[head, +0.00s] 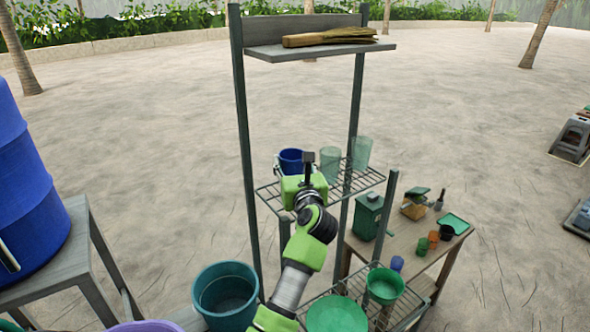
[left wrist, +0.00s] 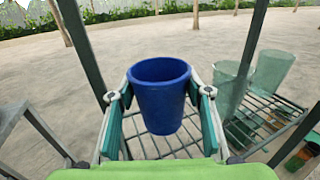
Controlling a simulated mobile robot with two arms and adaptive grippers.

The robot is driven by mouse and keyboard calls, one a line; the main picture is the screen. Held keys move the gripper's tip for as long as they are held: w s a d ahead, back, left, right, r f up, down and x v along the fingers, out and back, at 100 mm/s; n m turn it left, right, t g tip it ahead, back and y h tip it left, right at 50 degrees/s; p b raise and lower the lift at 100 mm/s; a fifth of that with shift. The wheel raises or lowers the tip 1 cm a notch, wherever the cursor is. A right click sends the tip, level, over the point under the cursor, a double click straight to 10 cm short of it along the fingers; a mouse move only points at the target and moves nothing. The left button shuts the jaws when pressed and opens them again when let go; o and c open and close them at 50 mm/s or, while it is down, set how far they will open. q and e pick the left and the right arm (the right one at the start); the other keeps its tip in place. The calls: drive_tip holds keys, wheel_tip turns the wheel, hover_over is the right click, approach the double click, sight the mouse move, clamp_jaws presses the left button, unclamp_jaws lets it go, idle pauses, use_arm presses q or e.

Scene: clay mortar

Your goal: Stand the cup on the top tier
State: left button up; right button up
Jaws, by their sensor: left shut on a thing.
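A blue cup (left wrist: 160,95) is upright between the two fingers of my left gripper (left wrist: 161,100), which is shut on it. In the head view the cup (head: 290,160) shows behind my left gripper (head: 293,172), at the left end of the upper wire shelf (head: 355,187). In the left wrist view, shelf wires show below and around the cup's base; I cannot tell whether it touches them. A grey board (head: 318,52) forms the rack's highest level, well above the cup. My right gripper is not in view.
Two clear glasses (head: 330,163) (head: 361,153) stand right of the cup on the wire shelf. A wooden brush-like object (head: 330,37) lies on the high board. Green dark posts (head: 246,150) frame the rack. A lower wire shelf holds a green bowl (head: 385,286).

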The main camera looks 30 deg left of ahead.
sight(294, 171)
use_arm(q)
drive_tip(key=shift+w+a+f, duration=0.15)
drive_tip(key=shift+w+f, duration=0.2)
drive_tip(key=shift+f, duration=0.1)
drive_tip(key=f, duration=0.1)
drive_tip(key=f+p, duration=0.1)
drive_tip(key=shift+w+f+p, duration=0.25)
drive_tip(key=shift+f+p, duration=0.1)
drive_tip(key=shift+f, duration=0.45)
drive_tip(key=shift+f, duration=0.15)
drive_tip(key=o, duration=1.2)
